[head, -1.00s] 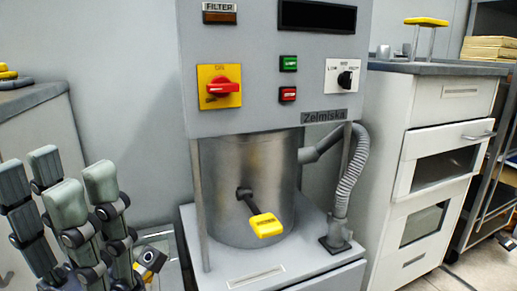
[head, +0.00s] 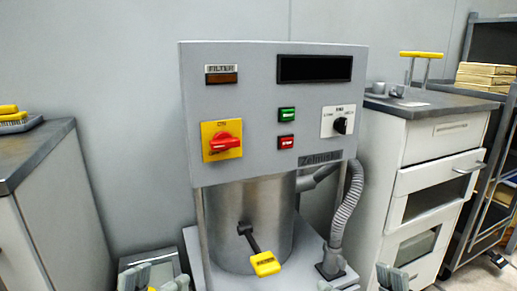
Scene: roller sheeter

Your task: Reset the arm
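The grey Zelmiska machine (head: 265,115) stands in the middle of the head view. From its metal drum (head: 228,220) a short dark arm with a yellow handle (head: 265,263) sticks out, slanting down and to the right. Neither gripper touches the yellow handle.
The panel has a red rotary switch (head: 222,143) on a yellow plate, green and red buttons and a dial. A corrugated hose (head: 347,205) runs down the machine's right side. Cabinets stand left (head: 35,190) and right (head: 438,150), with a rack (head: 485,205) at far right.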

